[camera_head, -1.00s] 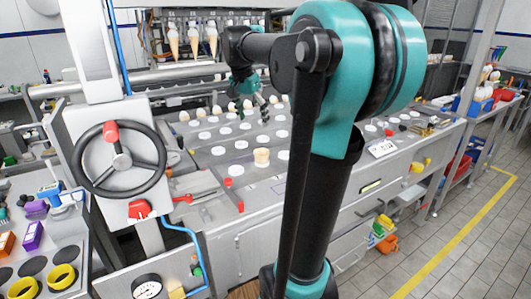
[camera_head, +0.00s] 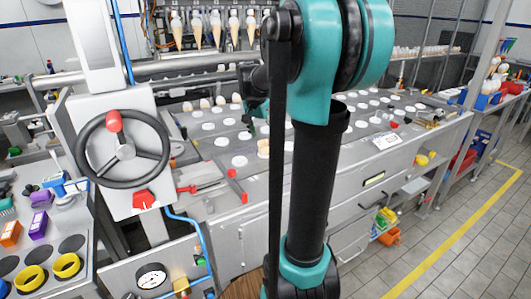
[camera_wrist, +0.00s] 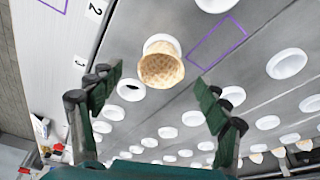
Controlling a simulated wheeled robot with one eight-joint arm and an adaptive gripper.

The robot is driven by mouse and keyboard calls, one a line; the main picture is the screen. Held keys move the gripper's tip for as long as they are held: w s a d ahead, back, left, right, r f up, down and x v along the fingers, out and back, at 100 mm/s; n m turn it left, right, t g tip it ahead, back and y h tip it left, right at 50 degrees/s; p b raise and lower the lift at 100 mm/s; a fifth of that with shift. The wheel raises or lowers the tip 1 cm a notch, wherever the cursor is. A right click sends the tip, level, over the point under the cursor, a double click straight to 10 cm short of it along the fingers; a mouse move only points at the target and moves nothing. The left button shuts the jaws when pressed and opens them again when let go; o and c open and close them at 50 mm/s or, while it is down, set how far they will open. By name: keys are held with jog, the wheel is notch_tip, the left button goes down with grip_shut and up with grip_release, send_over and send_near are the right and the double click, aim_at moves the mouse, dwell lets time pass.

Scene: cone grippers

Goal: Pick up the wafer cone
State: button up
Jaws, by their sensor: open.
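The wafer cone (camera_wrist: 161,70) is light tan with a waffle pattern. It sits at a white round holder in the grey table top, near the upper middle of the wrist view. In the head view the cone (camera_head: 263,147) is partly hidden behind my arm. My gripper (camera_wrist: 159,85) is open, with its dark green fingers spread on the left and right of the cone in the picture. Nothing is between the pads that I can see held. Whether the fingers are level with the cone is unclear.
Many white round holders fill the table top (camera_wrist: 265,25). A row of ice cream cones (camera_head: 215,28) hangs at the back. A black handwheel (camera_head: 122,148) and red handles (camera_head: 236,186) stand left of the cone. Open tiled floor lies at right.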

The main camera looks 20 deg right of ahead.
aim_at(265, 143)
jog(key=x, duration=0.4)
jog(key=shift+w+d+f, duration=0.1)
jog(key=shift+w+f, duration=0.05)
jog(key=shift+f, duration=0.1)
jog(key=c, duration=0.8)
